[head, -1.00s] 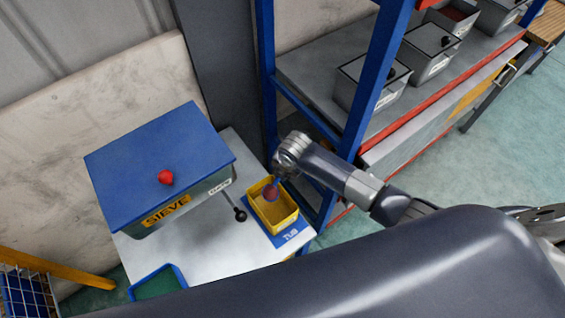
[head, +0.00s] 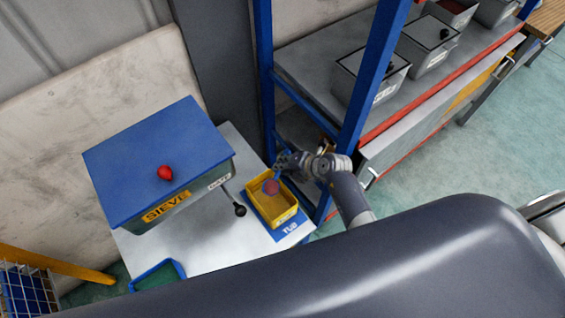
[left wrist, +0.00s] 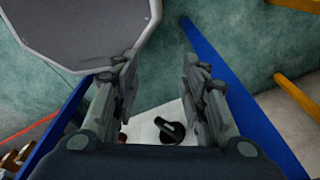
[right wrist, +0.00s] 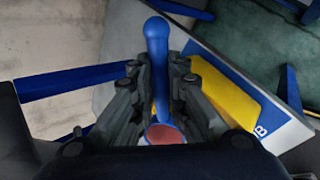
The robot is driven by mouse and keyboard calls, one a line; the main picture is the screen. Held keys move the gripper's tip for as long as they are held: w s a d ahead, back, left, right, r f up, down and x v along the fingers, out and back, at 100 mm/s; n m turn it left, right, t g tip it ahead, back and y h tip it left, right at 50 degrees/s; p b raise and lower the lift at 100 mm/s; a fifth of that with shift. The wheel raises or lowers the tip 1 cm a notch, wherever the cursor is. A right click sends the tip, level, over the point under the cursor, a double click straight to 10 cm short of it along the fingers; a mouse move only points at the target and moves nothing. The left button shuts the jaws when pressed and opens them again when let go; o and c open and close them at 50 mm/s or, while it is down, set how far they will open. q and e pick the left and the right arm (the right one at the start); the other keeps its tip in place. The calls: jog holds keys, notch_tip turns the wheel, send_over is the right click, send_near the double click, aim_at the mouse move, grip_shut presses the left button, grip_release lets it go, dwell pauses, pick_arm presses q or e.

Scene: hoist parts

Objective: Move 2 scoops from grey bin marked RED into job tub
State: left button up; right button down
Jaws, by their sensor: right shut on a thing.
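The yellow job tub (head: 285,216) stands on a blue mat marked TUB at the table's right side. My right gripper (head: 283,160) is at the tub's back edge, shut on a scoop. In the right wrist view, the scoop's blue handle (right wrist: 157,65) runs between the fingers of my right gripper (right wrist: 157,82), with reddish material (right wrist: 163,133) below. In the head view the scoop's reddish bowl (head: 271,187) is over or in the tub; its height is unclear. My left gripper (left wrist: 158,70) is open and empty. Grey bins (head: 365,88) stand on the rack; their labels are unreadable.
A blue-lidded SIEVE box (head: 160,150) with a red knob and a black-ended lever stands left of the tub. The blue rack post (head: 367,95) rises close to my right arm. A blue-rimmed green tray (head: 158,276) lies at the table's front.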

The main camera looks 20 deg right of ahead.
jog(key=t+y+b, duration=0.1)
jog(key=y+b, duration=0.1)
jog(key=b, duration=0.4)
jog(key=f+t+y+b, duration=0.1)
jog(key=t+y+b, duration=0.1)
jog(key=b, duration=0.5)
jog(key=n+t+y+b, duration=0.1)
jog(key=y+b, duration=0.1)
jog(key=b, duration=0.5)
jog(key=shift+s+d+f+y, duration=0.15)
jog(key=shift+d+f+y, duration=0.1)
jog(key=shift+y, duration=0.15)
jog(key=shift+t, duration=0.3)
